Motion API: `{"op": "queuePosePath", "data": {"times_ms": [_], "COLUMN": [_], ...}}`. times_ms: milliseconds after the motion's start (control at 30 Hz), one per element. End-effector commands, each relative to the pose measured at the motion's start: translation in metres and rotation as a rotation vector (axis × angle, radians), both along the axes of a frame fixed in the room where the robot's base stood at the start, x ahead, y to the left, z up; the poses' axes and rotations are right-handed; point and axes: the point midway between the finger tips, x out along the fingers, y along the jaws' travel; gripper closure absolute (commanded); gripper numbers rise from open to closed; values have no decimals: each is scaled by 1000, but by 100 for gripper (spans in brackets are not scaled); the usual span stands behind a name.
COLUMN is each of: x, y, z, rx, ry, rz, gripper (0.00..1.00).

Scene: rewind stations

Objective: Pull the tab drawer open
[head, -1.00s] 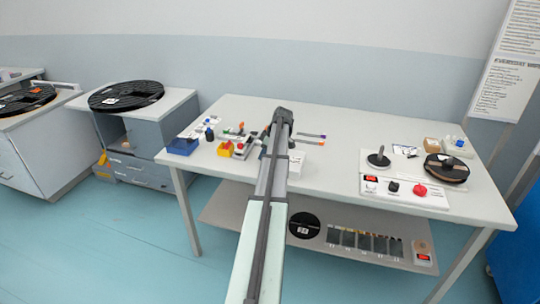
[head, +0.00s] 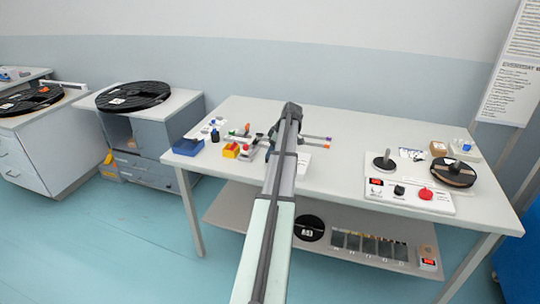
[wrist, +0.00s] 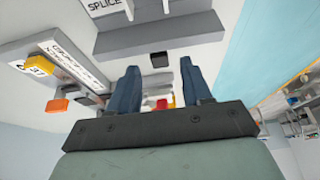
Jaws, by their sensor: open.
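In the wrist view, a grey unit (wrist: 160,38) with a white label reading "SPLICE" (wrist: 103,5) is ahead of my gripper. A small black knob (wrist: 160,60) sticks out from its near face. I cannot tell for certain that this is the tab drawer; no open gap shows. My gripper (wrist: 159,68) is open, its two dark blue fingers either side of the knob in the picture. Whether they reach around it or stop short I cannot tell. In the head view, my arm hides most of the gripper and the unit.
A control box (head: 408,195) and dark reel (head: 454,172) are on the right. The table's middle right is clear.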

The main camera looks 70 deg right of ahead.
Motion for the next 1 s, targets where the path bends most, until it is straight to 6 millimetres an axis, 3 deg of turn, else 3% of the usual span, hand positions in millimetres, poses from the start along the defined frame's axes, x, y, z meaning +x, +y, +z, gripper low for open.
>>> {"op": "queuePosePath", "data": {"times_ms": [200, 500, 700, 1000], "x": [-18, -36, -40, -41], "y": [-1, -1, 0, 0], "z": [42, 85, 97, 99], "rx": [-3, -1, 0, 0], "ry": [-1, -1, 0, 0], "rz": [-1, -2, 0, 0], "gripper": [51, 51, 51, 51]}}
